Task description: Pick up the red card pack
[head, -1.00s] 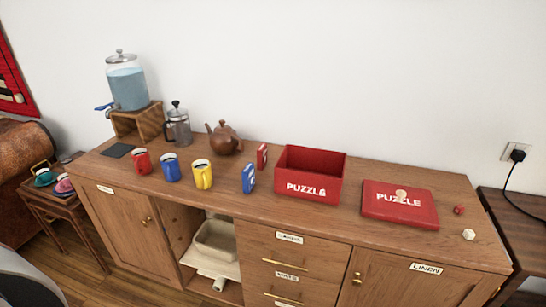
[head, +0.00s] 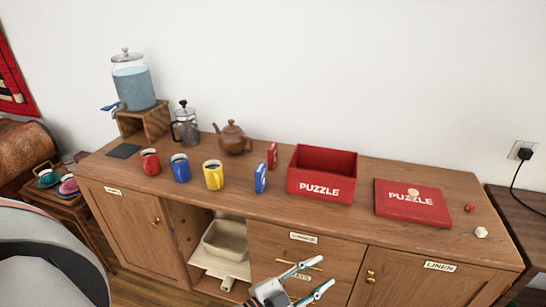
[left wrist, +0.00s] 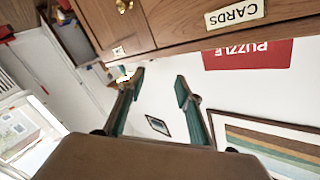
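The red card pack (head: 272,156) stands upright on the sideboard top, behind the blue card pack (head: 261,178) and left of the open red puzzle box (head: 322,187). My left gripper (head: 311,276) is open and empty, low in front of the drawers and well apart from the red card pack. Its two spread fingers also show in the left wrist view (left wrist: 158,85), which is tilted toward the sideboard front. The red card pack is not visible there. My right gripper is not in view.
The puzzle lid (head: 413,204) lies right of the box, with small dice farther right. A yellow mug (head: 213,175), a blue mug (head: 180,167), a red mug (head: 150,161) and a brown teapot (head: 233,139) stand to the left. The sideboard's front edge lies above my gripper.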

